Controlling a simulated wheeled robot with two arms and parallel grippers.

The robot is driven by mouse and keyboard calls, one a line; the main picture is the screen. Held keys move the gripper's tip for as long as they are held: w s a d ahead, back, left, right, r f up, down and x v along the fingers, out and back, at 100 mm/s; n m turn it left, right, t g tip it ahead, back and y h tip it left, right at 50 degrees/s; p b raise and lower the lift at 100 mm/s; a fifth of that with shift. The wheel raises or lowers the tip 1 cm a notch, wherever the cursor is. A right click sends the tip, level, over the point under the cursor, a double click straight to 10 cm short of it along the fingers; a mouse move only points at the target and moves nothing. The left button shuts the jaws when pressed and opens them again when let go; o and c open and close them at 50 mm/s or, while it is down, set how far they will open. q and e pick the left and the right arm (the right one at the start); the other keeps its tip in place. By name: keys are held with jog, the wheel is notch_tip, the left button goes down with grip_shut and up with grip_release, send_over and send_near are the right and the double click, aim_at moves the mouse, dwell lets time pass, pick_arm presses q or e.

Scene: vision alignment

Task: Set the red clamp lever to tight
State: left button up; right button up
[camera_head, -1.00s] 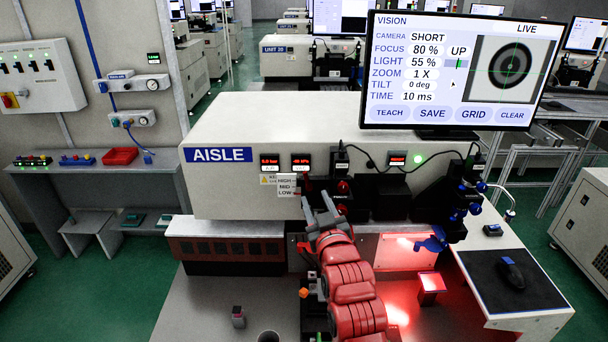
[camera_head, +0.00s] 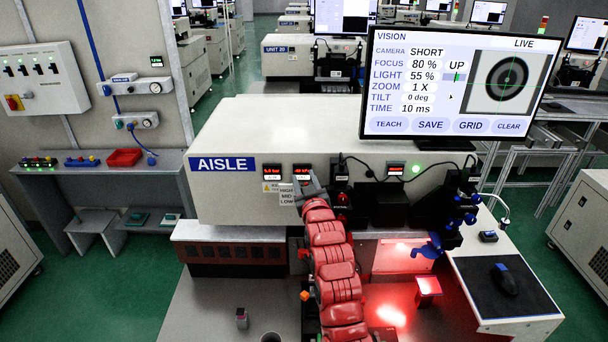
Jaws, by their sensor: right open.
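My right gripper (camera_head: 309,186) is at the front face of the white machine, beside the HIGH/MID/LOW label (camera_head: 284,195). Its grey fingers are apart, with nothing seen between them. My red arm reaches up to it from the bottom and hides part of the machine's front. Small red parts (camera_head: 343,198) show just right of the gripper. Another small red part (camera_head: 303,253) shows left of my arm, lower down. I cannot tell which of these is the red clamp lever, or how the lever is set. My left gripper is not in view.
A monitor (camera_head: 460,85) stands at the upper right of the machine (camera_head: 235,125). A blue-knobbed black stage (camera_head: 455,225) and a red-lit block (camera_head: 428,287) are right of my arm. A small block (camera_head: 242,318) and a round cup (camera_head: 270,338) stand at the lower left.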

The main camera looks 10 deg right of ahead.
jog(key=shift+w, duration=0.3)
jog(key=shift+c, duration=0.3)
grip_shut()
jog(key=m+b, duration=0.1)
jog(key=b, duration=0.1)
jog(key=d+m+b, duration=0.1)
jog(key=b, duration=0.2)
jog(key=shift+s+f, duration=0.15)
jog(key=shift+f, duration=0.15)
jog(key=shift+r+m+t+b, duration=0.15)
jog(key=shift+m+t+b, duration=0.2)
jog(key=shift+b, duration=0.25)
jog(key=shift+r, duration=0.15)
